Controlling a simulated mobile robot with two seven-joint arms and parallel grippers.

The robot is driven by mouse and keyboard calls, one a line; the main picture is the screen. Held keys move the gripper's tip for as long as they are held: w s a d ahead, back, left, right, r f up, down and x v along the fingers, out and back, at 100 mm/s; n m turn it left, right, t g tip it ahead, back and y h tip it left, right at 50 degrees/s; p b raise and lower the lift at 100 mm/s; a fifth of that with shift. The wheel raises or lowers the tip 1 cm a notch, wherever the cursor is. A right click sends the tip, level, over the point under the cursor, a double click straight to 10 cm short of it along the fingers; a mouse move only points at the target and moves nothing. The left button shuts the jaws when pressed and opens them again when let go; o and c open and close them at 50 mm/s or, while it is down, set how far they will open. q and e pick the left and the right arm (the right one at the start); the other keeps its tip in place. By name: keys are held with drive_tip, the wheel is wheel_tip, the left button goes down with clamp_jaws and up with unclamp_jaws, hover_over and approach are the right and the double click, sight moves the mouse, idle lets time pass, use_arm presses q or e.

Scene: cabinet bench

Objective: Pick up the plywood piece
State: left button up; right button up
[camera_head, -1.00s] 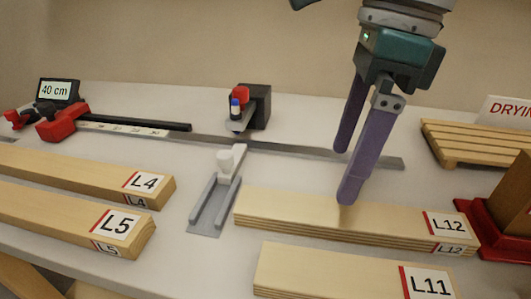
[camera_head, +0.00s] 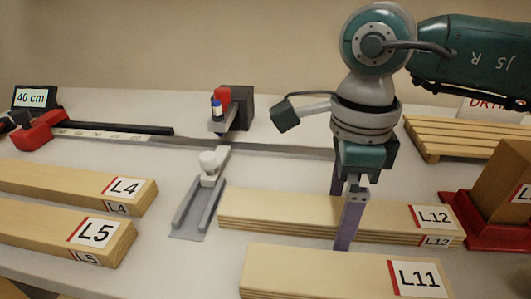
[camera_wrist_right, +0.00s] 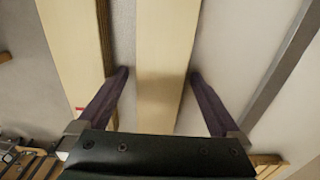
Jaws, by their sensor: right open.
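The plywood piece (camera_head: 290,212), a pale board labelled L12 with a layered front edge, lies flat on the bench in the head view. My right gripper (camera_head: 341,222) points down over its middle, open, with one purple finger in front of the board and the other behind it, partly hidden. In the right wrist view the board (camera_wrist_right: 165,60) runs between the two fingers of the right gripper (camera_wrist_right: 158,74), with a gap on each side. My left gripper is not in view.
Board L11 (camera_head: 320,270) lies close in front of L12. Boards L4 (camera_head: 60,183) and L5 (camera_head: 50,220) lie at left. A grey slotted fixture (camera_head: 200,200) stands left of L12, and a metal rail (camera_head: 270,147) runs behind. A red stand (camera_head: 485,230) is at right.

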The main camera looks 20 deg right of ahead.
drive_tip(key=shift+c, duration=0.2)
drive_tip(key=shift+r, duration=0.1)
clamp_jaws()
idle(0.5)
